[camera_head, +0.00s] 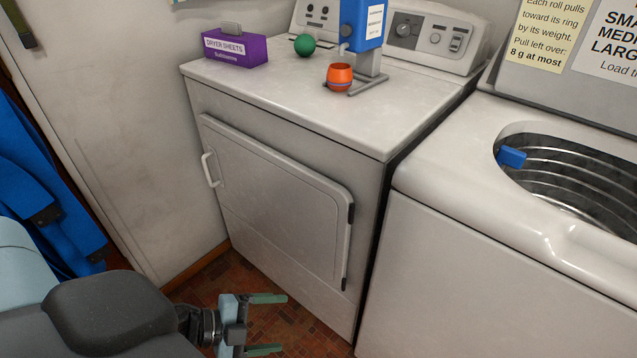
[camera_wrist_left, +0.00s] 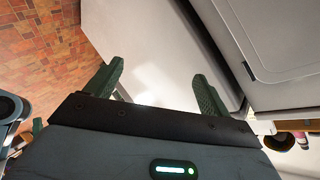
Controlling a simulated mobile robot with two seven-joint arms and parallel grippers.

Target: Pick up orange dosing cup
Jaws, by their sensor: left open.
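The orange dosing cup (camera_head: 339,76) stands on top of the white dryer (camera_head: 270,99), in front of a blue dispenser (camera_head: 362,22) on a grey stand. My left gripper (camera_head: 268,324) is low in front of the dryer, near the floor, far below the cup. It is open and empty. In the left wrist view its two green fingers (camera_wrist_left: 155,88) are spread apart with nothing between them. The cup does not show in the left wrist view. My right gripper is not in the head view.
A purple dryer sheets box (camera_head: 236,48) and a green ball (camera_head: 305,45) are also on the dryer top. The dryer's front top area is clear. To the right is an open washer (camera_head: 470,150) with a blue item (camera_head: 512,157) at its drum's rim. A white handle (camera_head: 209,169) sticks out from the dryer door.

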